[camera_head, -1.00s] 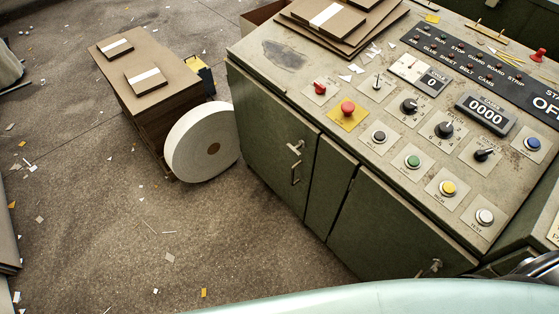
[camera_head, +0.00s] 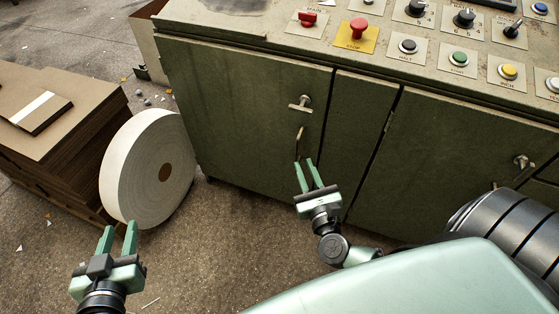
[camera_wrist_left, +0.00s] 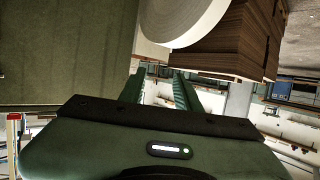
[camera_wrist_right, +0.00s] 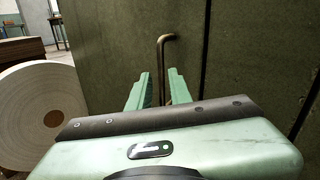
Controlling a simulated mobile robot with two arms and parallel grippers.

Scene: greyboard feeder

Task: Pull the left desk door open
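The left desk door (camera_head: 235,115) is a dark green panel on the front of the desk, and it looks shut. It has a T-shaped latch (camera_head: 301,104) and, below that, a thin bent bar handle (camera_head: 299,142). My right gripper (camera_head: 308,174) is open just below and in front of the bar handle. In the right wrist view the handle (camera_wrist_right: 164,62) rises between and beyond the open fingers; I cannot tell whether they touch it. My left gripper (camera_head: 119,238) is open and empty at the lower left, in front of the white roll, away from the door.
A large white roll (camera_head: 135,165) stands on the floor left of the desk. A stack of brown board (camera_head: 75,125) is behind it at the left. The desk top (camera_head: 240,22) carries buttons and switches. A second green door (camera_head: 450,165) is at the right.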

